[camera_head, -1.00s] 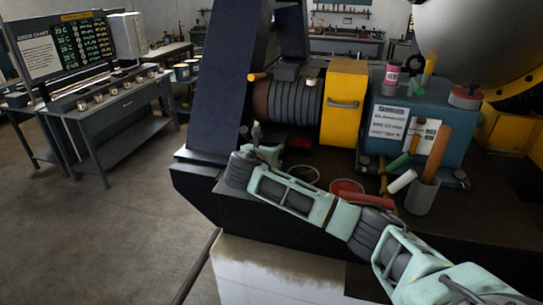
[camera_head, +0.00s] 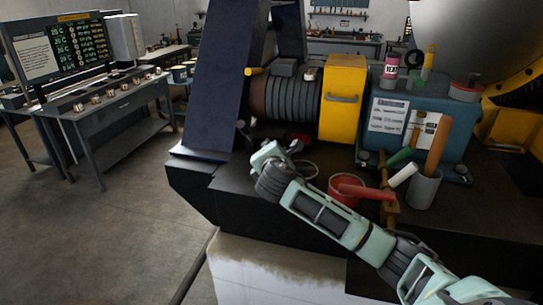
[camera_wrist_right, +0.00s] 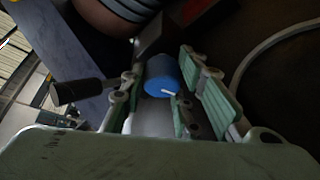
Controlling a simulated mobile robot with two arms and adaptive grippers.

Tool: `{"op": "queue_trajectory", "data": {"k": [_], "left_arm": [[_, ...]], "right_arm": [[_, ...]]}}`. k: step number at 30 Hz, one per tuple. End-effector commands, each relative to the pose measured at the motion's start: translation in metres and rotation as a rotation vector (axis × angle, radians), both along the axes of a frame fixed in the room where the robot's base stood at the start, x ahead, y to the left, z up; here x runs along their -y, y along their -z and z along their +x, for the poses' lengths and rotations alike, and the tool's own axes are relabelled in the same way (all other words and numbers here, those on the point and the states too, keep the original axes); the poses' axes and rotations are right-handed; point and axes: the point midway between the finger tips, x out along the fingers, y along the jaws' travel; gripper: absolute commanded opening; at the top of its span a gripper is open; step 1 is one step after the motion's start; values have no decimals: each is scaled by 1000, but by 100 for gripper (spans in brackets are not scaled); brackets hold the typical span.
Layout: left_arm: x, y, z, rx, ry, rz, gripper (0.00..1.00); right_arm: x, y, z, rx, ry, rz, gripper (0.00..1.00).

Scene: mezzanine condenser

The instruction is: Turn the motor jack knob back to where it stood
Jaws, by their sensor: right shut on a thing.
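The motor jack knob (camera_wrist_right: 160,74) is a blue round knob with a short white mark on its face, seen in the right wrist view. The mark points toward the lower right side of the face. My right gripper (camera_wrist_right: 168,88) has its pale green fingers on both sides of the knob and is shut on it. In the head view my right gripper (camera_head: 272,153) reaches in from the lower right to the dark base, in front of the ribbed motor (camera_head: 291,98). The knob is hidden there behind the gripper. My left gripper is not in view.
A dark handle (camera_wrist_right: 80,91) sticks out left of the knob. Right of my gripper stand a red container (camera_head: 343,195), a grey cup (camera_head: 422,190) with an orange stick, and a blue box (camera_head: 398,108). A dark blue sloping beam (camera_head: 216,85) rises at left.

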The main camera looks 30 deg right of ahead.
Motion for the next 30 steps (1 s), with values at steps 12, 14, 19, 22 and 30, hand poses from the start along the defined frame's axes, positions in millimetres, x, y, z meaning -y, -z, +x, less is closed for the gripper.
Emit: {"op": "queue_trajectory", "data": {"k": [12,14,19,22,30], "left_arm": [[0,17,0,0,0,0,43],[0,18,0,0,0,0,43],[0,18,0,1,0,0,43],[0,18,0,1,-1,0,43],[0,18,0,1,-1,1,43]], "right_arm": [[0,-5,0,138,-4,105,2],[0,-6,0,144,-4,110,2],[1,-7,0,152,-5,115,2],[1,-8,0,153,-4,114,2],[1,-9,0,154,-4,113,36]]}}
